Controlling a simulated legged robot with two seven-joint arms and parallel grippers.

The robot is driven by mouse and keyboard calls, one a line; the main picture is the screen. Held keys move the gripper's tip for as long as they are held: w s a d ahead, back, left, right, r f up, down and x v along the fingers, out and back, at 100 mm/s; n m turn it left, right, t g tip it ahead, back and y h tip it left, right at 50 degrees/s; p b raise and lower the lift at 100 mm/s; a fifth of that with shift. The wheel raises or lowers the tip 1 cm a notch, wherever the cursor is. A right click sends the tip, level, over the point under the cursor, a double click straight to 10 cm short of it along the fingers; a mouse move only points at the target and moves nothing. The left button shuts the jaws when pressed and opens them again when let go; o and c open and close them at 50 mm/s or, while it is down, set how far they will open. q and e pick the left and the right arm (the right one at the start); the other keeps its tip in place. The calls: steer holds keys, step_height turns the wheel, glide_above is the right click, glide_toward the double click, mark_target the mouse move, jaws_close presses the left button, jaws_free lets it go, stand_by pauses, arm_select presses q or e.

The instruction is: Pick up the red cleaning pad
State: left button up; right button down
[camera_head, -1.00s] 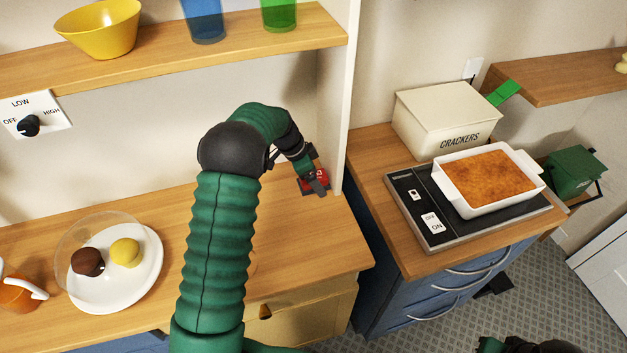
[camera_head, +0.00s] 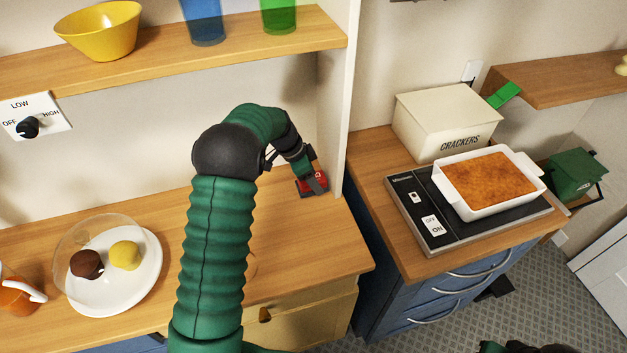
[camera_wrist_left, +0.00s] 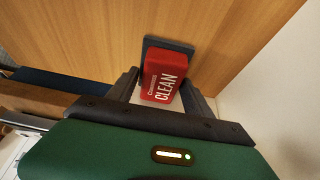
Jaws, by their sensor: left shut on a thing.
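The red cleaning pad (camera_head: 309,183) is at the back right of the wooden counter, close to the white side panel. In the left wrist view the pad (camera_wrist_left: 163,78) shows its red body with the word CLEAN and a dark grey base. My left gripper (camera_head: 318,184) is shut on the pad, with one finger on each side of it in the wrist view (camera_wrist_left: 162,90). I cannot tell whether the pad touches the counter. My right gripper is not clearly in view; only a dark part of my right arm shows at the bottom edge.
A plate (camera_head: 143,290) with two round sweets and a clear dome stands at left on the counter (camera_head: 290,255). The shelf (camera_head: 240,52) hangs above my left arm. The side panel (camera_head: 347,100) stands right of the pad. A white baking dish (camera_head: 470,208) sits beyond it.

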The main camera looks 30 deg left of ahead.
arm_select(q)
step_height(320, 180, up, 6)
steer(key=shift+r, duration=0.1)
steer(key=s+d+b, duration=0.1)
steer(key=s, duration=0.8)
steer(key=s+d+b, duration=0.2)
steer(key=s, duration=0.8)
steer(key=shift+s+d+b, duration=0.15)
steer(key=shift+d+b, duration=0.15)
